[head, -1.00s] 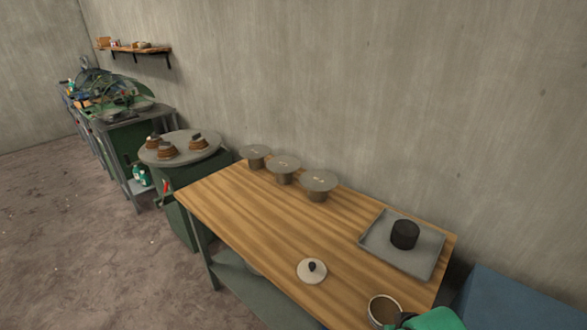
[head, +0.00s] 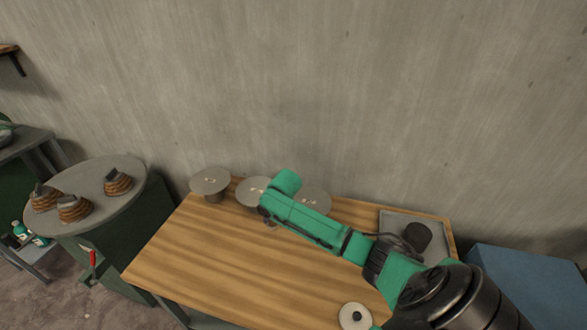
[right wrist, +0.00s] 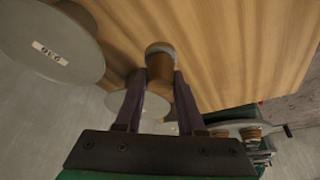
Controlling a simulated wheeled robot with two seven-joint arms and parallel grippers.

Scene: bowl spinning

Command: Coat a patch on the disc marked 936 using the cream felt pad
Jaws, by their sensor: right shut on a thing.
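My right gripper (right wrist: 160,90) is shut on a brown, roughly cylindrical piece with a pale grey end, perhaps the felt pad (right wrist: 160,66). In the right wrist view a large grey disc (right wrist: 70,28) lies to the left of it, apart from it. Its small upside-down label looks like 936, but is blurred. Another disc (right wrist: 120,102) is partly behind the fingers. In the head view three grey discs on stands line the table's back: left (head: 210,179), middle (head: 250,187) and right (head: 318,197). My arm partly covers the middle and right ones and hides the right gripper. My left gripper is out of view.
The wooden table (head: 210,255) is clear at its front left. A grey tray (head: 392,222) with a black cylinder (head: 416,237) and a pale knobbed lid (head: 350,318) are at right. A round table (head: 95,200) with brown pieces stands left. The wall is close behind.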

